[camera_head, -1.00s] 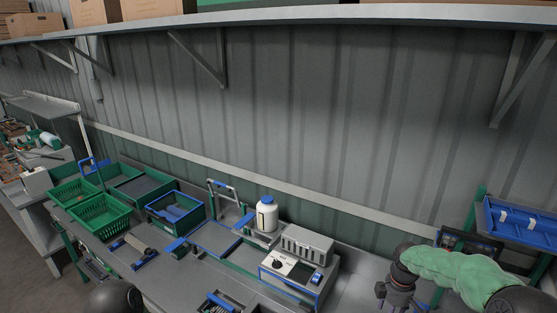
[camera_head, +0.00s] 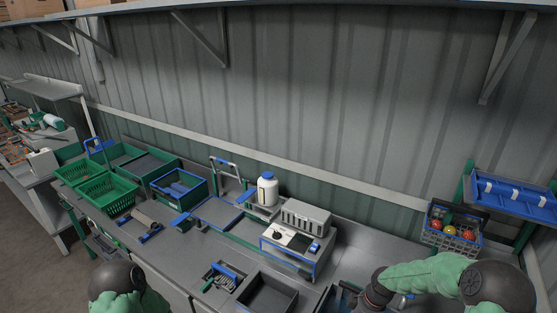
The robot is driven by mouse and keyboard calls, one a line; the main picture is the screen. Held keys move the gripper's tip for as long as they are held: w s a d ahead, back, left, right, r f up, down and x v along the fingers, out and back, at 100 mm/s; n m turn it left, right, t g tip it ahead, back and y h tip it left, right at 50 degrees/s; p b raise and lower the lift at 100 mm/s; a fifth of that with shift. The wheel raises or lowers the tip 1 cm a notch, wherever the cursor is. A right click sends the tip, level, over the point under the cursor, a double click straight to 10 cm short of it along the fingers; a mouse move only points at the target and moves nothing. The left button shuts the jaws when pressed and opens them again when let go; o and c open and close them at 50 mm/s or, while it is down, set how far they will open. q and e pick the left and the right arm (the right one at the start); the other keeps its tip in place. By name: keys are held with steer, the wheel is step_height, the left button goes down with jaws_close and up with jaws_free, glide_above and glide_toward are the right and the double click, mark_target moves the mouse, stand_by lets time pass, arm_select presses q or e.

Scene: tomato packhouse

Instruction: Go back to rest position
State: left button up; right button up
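My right arm, in a green sleeve, reaches in from the lower right over the right end of the workbench (camera_head: 170,262). Its gripper end is at the bottom of the view beside a dark tray, and the fingers cannot be made out. My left arm shows only as a dark joint and green sleeve at the bottom left. My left gripper is out of view.
Green crates (camera_head: 108,192) stand at the bench's left. A white bottle (camera_head: 267,190) and a grey instrument (camera_head: 291,241) stand mid-bench. A dark open tray (camera_head: 266,296) is in front. A crate of tomatoes (camera_head: 451,240) stands right, near a blue rack (camera_head: 515,199).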

steer(key=s+a+f+m+y, duration=0.1)
steer(key=s+a+f+m, duration=0.55)
steer(key=s, duration=0.45)
steer(key=s+a+f+m+y, duration=0.1)
steer(key=s+a+f+m, duration=0.55)
steer(key=s, duration=0.55)
step_height(320, 180, down, 24)
steer(key=w+a+n+b, duration=0.2)
steer(key=b, duration=2.2)
steer(key=shift+w+b, duration=0.15)
steer(key=shift+b, duration=0.2)
